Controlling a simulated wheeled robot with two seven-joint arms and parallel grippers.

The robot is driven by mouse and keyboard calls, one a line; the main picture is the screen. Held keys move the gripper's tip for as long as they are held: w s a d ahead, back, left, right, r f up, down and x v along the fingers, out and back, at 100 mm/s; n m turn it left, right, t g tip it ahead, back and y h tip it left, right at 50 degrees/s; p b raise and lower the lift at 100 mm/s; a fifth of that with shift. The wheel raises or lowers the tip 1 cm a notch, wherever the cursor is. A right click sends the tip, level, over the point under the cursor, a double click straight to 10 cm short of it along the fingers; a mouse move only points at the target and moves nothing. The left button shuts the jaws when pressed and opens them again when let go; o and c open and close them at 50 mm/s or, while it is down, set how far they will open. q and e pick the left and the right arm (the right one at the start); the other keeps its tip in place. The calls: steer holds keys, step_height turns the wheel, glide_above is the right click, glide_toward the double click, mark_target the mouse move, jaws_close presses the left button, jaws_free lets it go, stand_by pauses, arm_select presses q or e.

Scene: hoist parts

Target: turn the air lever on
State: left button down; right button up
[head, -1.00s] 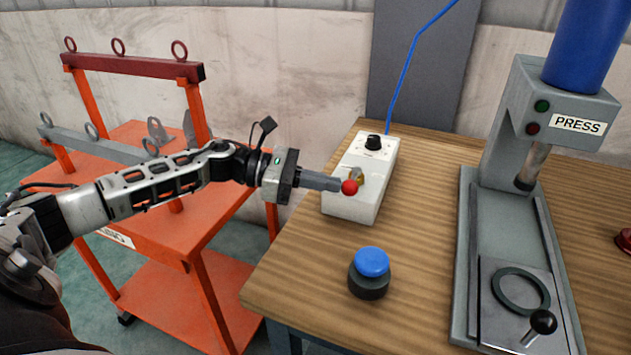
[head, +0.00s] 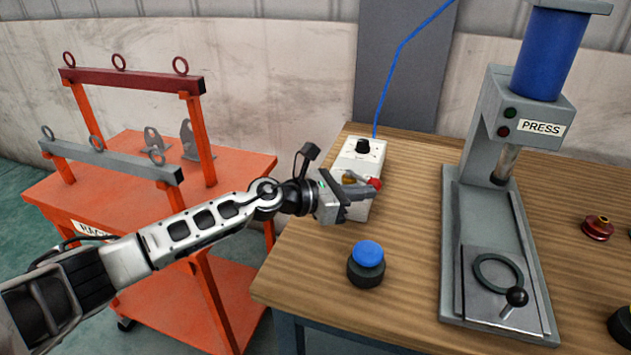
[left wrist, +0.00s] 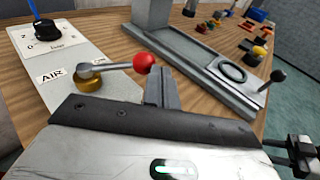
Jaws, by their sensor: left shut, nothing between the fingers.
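The air lever is a grey arm with a red ball knob (head: 375,183) on a brass pivot (head: 349,180), on a white box (head: 363,155). In the left wrist view, the red ball (left wrist: 146,62) points right from the brass pivot (left wrist: 88,84), and an AIR label (left wrist: 52,76) lies left of it. A second label is partly covered by the lever. My left gripper (head: 370,192) is shut and empty, its fingers just in front of the ball. In the left wrist view its fingertips (left wrist: 161,80) are close beside the ball; I cannot tell if they touch.
A blue push button (head: 367,258) stands on the wooden table (head: 410,240) in front of the box. A press (head: 500,150) stands to the right. An orange cart (head: 100,200) is on the left. Red and dark parts lie at the table's right.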

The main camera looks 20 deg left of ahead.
arm_select(q)
steer(key=shift+w+r+b+x, duration=0.15)
steer(key=shift+b+x, duration=0.15)
steer(key=shift+x, duration=0.6)
steer(key=shift+r+b+x, duration=0.15)
steer(key=shift+b+x, duration=0.1)
steer(key=shift+x, duration=0.6)
steer(key=shift+w+r+b+x, duration=0.1)
steer(key=shift+r+b+x, duration=0.15)
steer(key=shift+x, duration=0.65)
steer(key=shift+a, duration=0.1)
